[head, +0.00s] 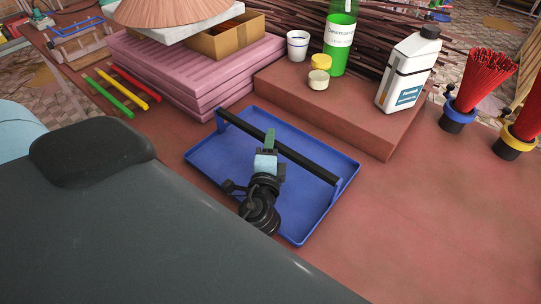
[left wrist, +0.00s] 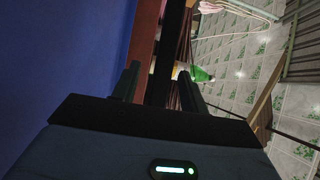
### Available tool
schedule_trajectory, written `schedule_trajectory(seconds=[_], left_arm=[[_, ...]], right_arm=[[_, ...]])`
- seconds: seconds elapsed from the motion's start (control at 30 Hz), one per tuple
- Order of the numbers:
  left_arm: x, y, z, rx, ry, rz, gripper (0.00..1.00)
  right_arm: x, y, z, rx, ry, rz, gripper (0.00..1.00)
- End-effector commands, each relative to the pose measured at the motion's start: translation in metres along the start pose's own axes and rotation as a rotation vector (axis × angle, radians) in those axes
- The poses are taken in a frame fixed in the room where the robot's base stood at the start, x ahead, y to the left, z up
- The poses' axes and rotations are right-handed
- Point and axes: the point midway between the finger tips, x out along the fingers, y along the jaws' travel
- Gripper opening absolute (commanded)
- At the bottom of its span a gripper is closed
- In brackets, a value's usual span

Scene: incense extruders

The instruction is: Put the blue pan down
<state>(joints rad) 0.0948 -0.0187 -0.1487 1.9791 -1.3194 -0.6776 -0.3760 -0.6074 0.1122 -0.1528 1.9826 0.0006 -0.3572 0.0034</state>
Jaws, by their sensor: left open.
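The blue pan (head: 222,154) is a shallow tray with a black bar handle (head: 310,166) running across it between two blue end brackets. It appears to lie flat on the reddish tabletop. My left gripper (head: 269,141) is over the middle of the pan, at the bar. Its jaws are open. In the left wrist view the two fingers (left wrist: 160,85) stand apart, with the dark bar (left wrist: 170,45) between them, and the blue pan surface (left wrist: 70,50) fills the left side. My right gripper is not in view.
A raised reddish block (head: 330,108) behind the pan holds a white bottle (head: 408,70), a green bottle (head: 340,42), a cup (head: 298,45) and small jars. Pink stacked trays (head: 190,75) stand at back left. Red stick bundles (head: 487,78) stand at right. The table's right front (head: 430,220) is clear.

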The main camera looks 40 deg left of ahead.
Motion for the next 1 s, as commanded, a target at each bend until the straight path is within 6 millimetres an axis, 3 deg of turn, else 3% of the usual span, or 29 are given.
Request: schedule_trajectory(seconds=[0.2, 0.53, 1.0], left_arm=[[-0.0003, 0.0002, -0.0001, 0.000, 0.000, 0.001, 0.41], [-0.0001, 0.0001, 0.0000, 0.000, 0.000, 0.001, 0.00], [0.0010, -0.0031, 0.0001, -0.001, 0.000, -0.004, 0.00]], right_arm=[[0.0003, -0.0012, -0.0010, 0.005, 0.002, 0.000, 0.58], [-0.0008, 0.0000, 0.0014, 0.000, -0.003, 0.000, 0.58], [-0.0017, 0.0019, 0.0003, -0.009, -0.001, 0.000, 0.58]])
